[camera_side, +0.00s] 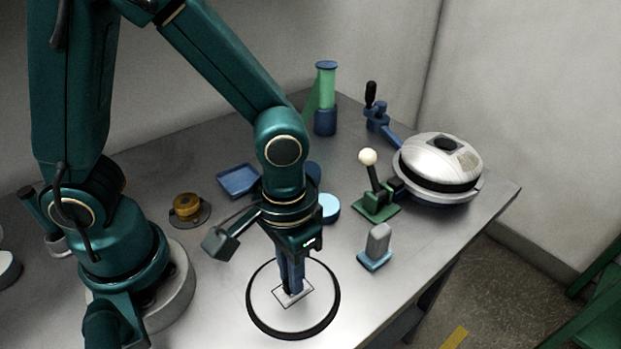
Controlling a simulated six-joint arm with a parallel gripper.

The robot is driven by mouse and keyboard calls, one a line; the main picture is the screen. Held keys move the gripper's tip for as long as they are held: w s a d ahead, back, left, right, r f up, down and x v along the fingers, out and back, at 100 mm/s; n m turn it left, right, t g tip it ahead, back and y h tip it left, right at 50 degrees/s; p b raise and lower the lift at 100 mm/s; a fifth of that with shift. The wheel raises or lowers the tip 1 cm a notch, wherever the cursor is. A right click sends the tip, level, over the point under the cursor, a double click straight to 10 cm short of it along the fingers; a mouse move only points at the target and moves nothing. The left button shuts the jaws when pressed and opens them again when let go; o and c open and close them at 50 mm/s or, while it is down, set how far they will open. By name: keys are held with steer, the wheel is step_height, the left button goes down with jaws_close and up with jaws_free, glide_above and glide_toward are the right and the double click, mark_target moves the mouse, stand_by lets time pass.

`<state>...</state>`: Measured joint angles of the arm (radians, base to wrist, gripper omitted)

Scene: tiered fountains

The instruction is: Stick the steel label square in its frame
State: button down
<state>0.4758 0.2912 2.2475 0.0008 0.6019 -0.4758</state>
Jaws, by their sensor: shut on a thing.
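My gripper (291,288) points straight down over a round pale plate with a black rim (262,308) near the table's front edge. Its blue fingers are close together, shut on the steel label, which is small and mostly hidden by the fingertips. A small pale rectangle with a dark outline (302,292), which looks like the frame, shows around the fingertips near the middle of the plate. It lies at an angle in the picture. I cannot tell whether the label touches the plate or how squarely it lines up with the outline.
A grey block on a blue base (377,244) and a green lever with a white knob (376,190) stand right of the plate. Behind are a silver domed device (438,156), a blue tray (238,181), a brass knob (187,206) and a green-blue cylinder (325,100).

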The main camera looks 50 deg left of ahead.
steer(key=c, duration=0.8)
jaws_free()
steer(key=shift+r, duration=2.4)
steer(key=shift+s+a+r+t, duration=0.25)
steer(key=shift+a+r+t, duration=0.7)
steer(key=shift+a+r, duration=0.55)
steer(key=shift+s+a+r+t, duration=0.3)
steer(key=shift+a+r+t, duration=0.6)
steer(key=shift+a+r, duration=0.55)
steer(key=shift+s+a+r+t, duration=0.25)
steer(key=shift+a+r+t, duration=0.85)
steer(key=shift+a, duration=0.7)
